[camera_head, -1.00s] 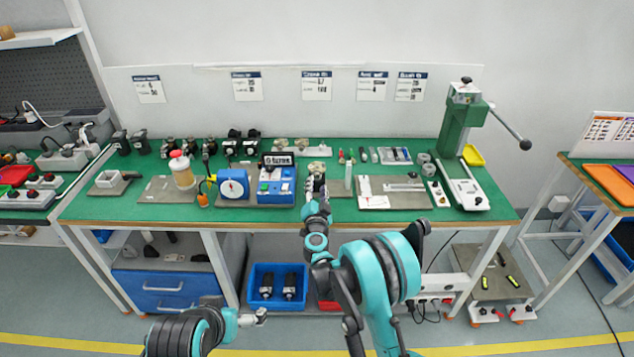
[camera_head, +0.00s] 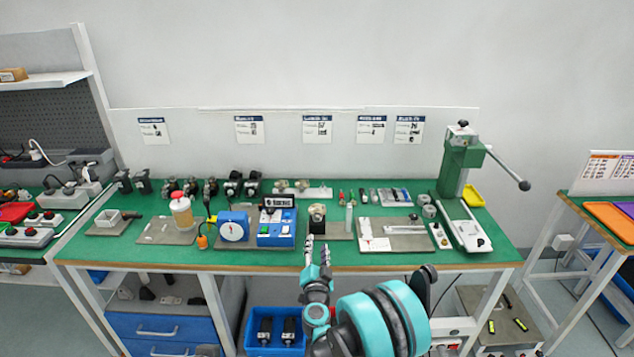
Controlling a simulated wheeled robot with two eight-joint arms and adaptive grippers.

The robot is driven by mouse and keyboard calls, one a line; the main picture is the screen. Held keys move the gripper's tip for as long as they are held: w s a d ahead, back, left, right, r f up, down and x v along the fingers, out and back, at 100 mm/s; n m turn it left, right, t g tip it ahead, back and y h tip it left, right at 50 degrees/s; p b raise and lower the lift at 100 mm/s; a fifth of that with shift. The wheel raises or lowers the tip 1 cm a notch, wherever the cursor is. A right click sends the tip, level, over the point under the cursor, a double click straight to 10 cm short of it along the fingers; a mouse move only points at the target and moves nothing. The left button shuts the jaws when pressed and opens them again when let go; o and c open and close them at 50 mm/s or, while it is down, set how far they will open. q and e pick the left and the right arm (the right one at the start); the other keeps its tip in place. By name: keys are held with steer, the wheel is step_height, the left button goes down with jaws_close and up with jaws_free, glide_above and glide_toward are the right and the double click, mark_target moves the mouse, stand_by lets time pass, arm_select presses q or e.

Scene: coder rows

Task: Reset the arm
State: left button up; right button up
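My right arm comes up from the lower middle of the head view. Its gripper (camera_head: 317,250) points up at the front edge of the green workbench (camera_head: 380,258). The two fingers look slightly apart with nothing visible between them. The gripper is in front of the blue test box (camera_head: 276,230) and a small block with a round metal part (camera_head: 317,216), apart from both as far as I can see. My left gripper is outside the view.
A green lever press (camera_head: 458,165) stands at the bench's right end. A bottle with a red cap (camera_head: 181,212) and a blue dial gauge (camera_head: 233,227) stand on the left. A blue bin (camera_head: 275,320) is under the bench.

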steer(key=s+d+r+n+g+y, duration=0.1)
steer(key=s+r+n+y, duration=0.3)
steer(key=r, duration=0.4)
steer(key=s+r+n+g+y, duration=0.2)
steer(key=s+r+n, duration=0.2)
steer(key=s+r, duration=0.3)
steer(key=s+d+f+g+h, duration=0.2)
steer(key=s+d, duration=0.3)
steer(key=s, duration=0.3)
steer(key=s+d+f+g+h, duration=0.2)
steer(key=s+d+f, duration=0.3)
steer(key=s, duration=0.4)
steer(key=s+d+f+g+h, duration=0.2)
steer(key=s+d+f+g, duration=0.1)
steer(key=s+d, duration=0.4)
steer(key=shift+s+f+n+g, duration=0.3)
steer(key=shift+s+g, duration=0.2)
steer(key=shift+s, duration=0.65)
